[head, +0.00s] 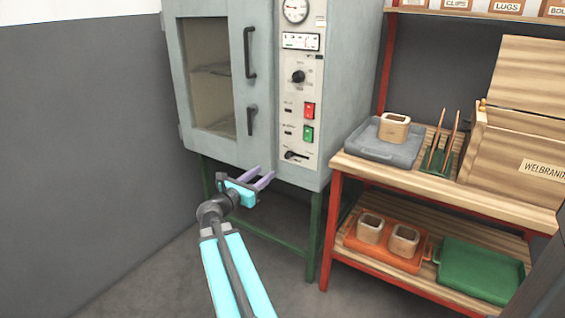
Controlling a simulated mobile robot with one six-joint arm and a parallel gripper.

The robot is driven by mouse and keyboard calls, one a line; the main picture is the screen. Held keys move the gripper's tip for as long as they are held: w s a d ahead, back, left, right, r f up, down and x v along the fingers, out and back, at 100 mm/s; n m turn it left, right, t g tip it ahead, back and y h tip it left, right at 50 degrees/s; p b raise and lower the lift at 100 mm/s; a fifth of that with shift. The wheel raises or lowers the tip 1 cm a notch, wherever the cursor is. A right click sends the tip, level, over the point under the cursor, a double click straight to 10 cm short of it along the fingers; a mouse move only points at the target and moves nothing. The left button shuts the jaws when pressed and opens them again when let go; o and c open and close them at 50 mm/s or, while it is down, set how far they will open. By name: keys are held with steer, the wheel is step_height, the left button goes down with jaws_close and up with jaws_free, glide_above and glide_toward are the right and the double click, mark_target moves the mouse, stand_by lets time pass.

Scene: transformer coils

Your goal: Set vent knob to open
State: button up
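The grey oven cabinet (235,150) stands ahead with a control strip (299,110) right of its door. A black bar-shaped knob (294,155) sits low on the strip, lying nearly level. A round black knob (298,76) with marks around it sits higher up. The labels are too small to read, so I cannot tell for certain which is the vent knob or its setting. My gripper (265,171) has two purple fingers spread apart with nothing between them. It is below and left of the lower knob, apart from it in the picture.
The oven door has a handle (249,52) and a latch (251,120). Red and green switches (308,121) sit above the lower knob. A wooden bench (490,205) at right holds a grey tray (372,148), a coil, a rack and a wooden box (515,150). Floor is clear at left.

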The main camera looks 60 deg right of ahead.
mark_target(286, 156)
steer(key=shift+d, duration=0.1)
steer(key=shift+d+b, duration=1)
steer(key=shift+d, duration=5.8)
steer(key=shift+c, duration=0.2)
jaws_close()
